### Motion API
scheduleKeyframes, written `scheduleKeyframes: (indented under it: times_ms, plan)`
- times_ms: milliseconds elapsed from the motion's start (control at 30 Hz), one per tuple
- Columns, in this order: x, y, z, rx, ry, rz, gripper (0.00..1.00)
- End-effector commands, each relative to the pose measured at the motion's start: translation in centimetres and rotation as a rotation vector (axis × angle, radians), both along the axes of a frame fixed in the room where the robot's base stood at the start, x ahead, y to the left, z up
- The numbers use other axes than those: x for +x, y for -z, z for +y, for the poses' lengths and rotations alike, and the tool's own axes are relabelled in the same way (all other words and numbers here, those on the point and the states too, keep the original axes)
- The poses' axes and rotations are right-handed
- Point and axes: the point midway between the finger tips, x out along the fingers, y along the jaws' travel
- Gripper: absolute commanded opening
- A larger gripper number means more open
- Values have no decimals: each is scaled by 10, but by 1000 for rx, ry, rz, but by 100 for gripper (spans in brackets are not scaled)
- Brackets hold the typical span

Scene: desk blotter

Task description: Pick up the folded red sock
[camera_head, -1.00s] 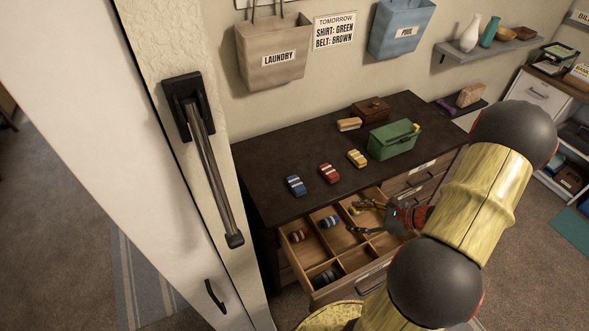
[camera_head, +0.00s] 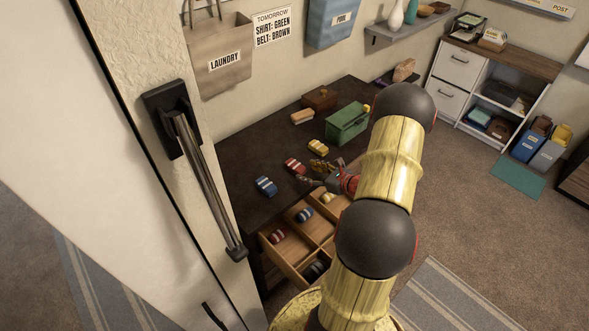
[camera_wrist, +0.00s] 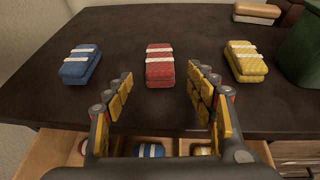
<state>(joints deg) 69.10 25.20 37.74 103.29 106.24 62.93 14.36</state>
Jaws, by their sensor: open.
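The folded red sock (camera_head: 294,166) with white bands lies on the dark dresser top, between a folded blue sock (camera_head: 265,186) and a folded yellow sock (camera_head: 318,147). In the wrist view the red sock (camera_wrist: 160,72) is centred ahead, fully visible. My gripper (camera_head: 311,172) is open and empty just on the drawer side of it. In the wrist view my gripper's fingers (camera_wrist: 160,84) are spread to either side of the red sock's near end, with gaps on both sides. Exact height above the top is hard to tell.
The open drawer (camera_head: 295,280) below has compartments holding a red-and-white sock (camera_head: 277,237), a blue one (camera_head: 305,215) and others. A green box (camera_head: 347,124), a brown box (camera_head: 319,97) and a tan bundle (camera_head: 302,116) stand farther back. A door handle (camera_head: 205,180) is at left.

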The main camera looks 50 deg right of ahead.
Motion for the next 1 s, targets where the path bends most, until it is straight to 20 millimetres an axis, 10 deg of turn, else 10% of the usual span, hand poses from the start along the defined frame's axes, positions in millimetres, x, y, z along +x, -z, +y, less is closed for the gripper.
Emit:
scheduleKeyframes:
  times_ms: [567,1000]
  plan:
    - [39,11,-1,-1,-1,0,56]
    - [39,11,-1,-1,-1,0,30]
